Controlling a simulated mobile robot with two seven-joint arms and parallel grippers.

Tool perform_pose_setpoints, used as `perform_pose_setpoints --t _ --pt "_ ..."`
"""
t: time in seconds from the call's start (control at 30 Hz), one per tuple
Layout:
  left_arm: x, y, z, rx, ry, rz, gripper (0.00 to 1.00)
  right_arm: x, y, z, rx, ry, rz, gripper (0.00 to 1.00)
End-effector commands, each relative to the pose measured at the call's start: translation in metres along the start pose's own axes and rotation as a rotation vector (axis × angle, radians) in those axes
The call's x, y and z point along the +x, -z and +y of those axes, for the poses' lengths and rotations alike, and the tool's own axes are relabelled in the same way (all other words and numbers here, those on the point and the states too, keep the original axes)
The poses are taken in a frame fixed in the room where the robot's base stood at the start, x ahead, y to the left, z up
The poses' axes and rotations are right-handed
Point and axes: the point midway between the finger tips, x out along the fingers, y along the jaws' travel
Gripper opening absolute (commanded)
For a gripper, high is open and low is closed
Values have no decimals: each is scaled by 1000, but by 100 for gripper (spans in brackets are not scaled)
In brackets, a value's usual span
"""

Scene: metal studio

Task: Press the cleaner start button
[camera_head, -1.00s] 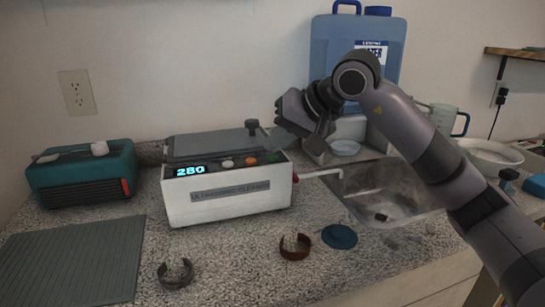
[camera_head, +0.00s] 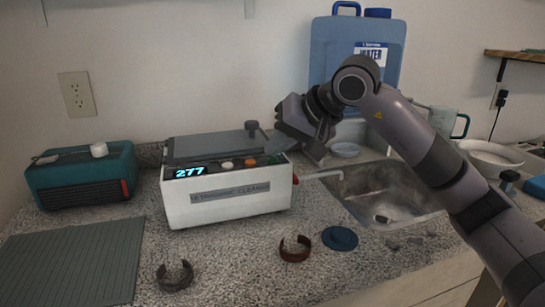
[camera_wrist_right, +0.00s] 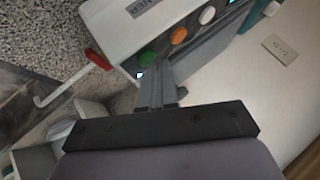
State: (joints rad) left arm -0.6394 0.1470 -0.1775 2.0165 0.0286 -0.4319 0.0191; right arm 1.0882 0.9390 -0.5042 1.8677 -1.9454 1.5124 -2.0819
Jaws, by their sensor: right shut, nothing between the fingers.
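The ultrasonic cleaner (camera_head: 230,205) is a white box with a grey lid on the counter. In the right wrist view the green button (camera_wrist_right: 147,58) and orange button (camera_wrist_right: 178,36) show beyond my fingers. My right gripper (camera_head: 277,146) is shut and empty, its tips close by the green button; I cannot tell if they touch. My left gripper is out of view.
A blue water jug (camera_head: 330,60) stands behind my arm. A teal device (camera_head: 80,175) and a ribbed mat (camera_head: 70,265) are left. Two bracelet-like rings (camera_head: 295,248) and a blue disc (camera_head: 340,238) lie in front.

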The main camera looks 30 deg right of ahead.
Motion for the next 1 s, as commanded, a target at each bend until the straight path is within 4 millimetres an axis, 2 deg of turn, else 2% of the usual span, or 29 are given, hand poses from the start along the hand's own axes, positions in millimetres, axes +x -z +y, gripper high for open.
perform_pose_setpoints --t 0.2,0.57,1.0 --pt "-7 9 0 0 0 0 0 -8 6 -6 0 0 0 0" --pt "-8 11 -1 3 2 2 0 -9 7 -7 1 0 0 0" --pt "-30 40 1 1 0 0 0 -38 28 -28 1 0 1 0"
